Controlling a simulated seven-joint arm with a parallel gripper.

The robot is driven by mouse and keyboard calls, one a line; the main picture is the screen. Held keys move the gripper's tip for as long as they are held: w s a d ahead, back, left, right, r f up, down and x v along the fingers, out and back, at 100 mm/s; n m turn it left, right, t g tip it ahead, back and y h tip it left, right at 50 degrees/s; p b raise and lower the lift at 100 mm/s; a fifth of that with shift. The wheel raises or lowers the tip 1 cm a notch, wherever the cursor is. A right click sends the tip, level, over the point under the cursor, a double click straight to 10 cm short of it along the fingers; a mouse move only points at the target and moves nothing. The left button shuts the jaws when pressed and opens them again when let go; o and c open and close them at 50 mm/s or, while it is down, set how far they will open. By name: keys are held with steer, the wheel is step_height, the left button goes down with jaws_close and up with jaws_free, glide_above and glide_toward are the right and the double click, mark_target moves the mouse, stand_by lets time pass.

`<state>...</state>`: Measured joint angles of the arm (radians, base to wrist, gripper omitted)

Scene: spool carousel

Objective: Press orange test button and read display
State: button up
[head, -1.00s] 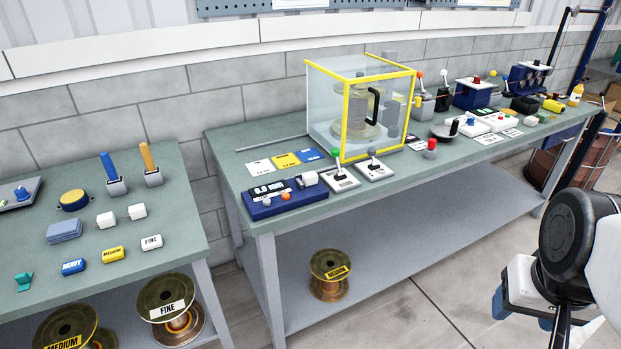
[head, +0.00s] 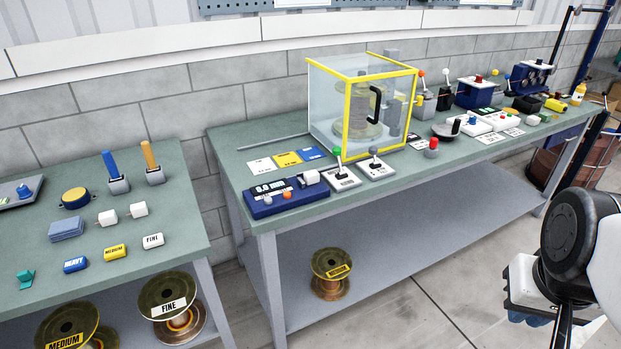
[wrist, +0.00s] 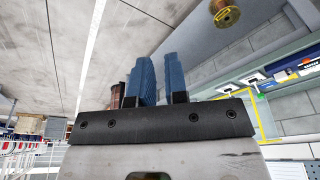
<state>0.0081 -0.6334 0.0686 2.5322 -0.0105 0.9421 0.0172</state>
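The blue test box (head: 285,197) sits at the front left of the longer bench. Its front carries a small orange button (head: 287,195) with a white knob beside it. A dark display (head: 269,187) with white characters is on its top left; the characters are too small to read. My gripper (wrist: 162,72) has two blue fingers with a narrow gap and nothing between them. In the head view it is at the lower right, beyond the bench's front edge and far from the test box. The fingers are mostly hidden there by the wrist.
A clear guard box with yellow edges (head: 346,112) stands behind the test box, covering a spool. Two lever switches (head: 340,176) (head: 376,168) stand right of the test box. The bench (head: 238,152) has a lower shelf with a spool (head: 331,275). Floor before it is clear.

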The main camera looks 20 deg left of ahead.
jaws_close()
steer(key=shift+w+r, duration=0.1)
steer(key=shift+w, duration=0.05)
stand_by(1.3)
steer(key=w+a+r+n+h, duration=0.15)
steer(key=w+a+n, duration=0.35)
steer(key=w+a, duration=0.5)
steer(key=w+a+r+n+h, duration=0.15)
steer(key=w+a+n, duration=0.45)
steer(key=w, duration=0.9)
steer(key=w+a+f+n+t+h, duration=0.1)
steer(key=w+a+f+n, duration=0.1)
steer(key=a, duration=0.9)
steer(key=w+a+f+n+t, duration=0.2)
steer(key=w+a+f+n, duration=0.1)
steer(key=a, duration=0.9)
steer(key=w+a+f+n+t+h, duration=0.1)
steer(key=w+a+f+n, duration=0.2)
steer(key=w+a, duration=0.3)
steer(key=a+f, duration=0.1)
steer(key=a, duration=0.4)
steer(key=shift+a+f+t+h, duration=0.15)
steer(key=shift+f+t+h, duration=0.15)
steer(key=shift+f, duration=0.05)
steer(key=shift+f, duration=0.2)
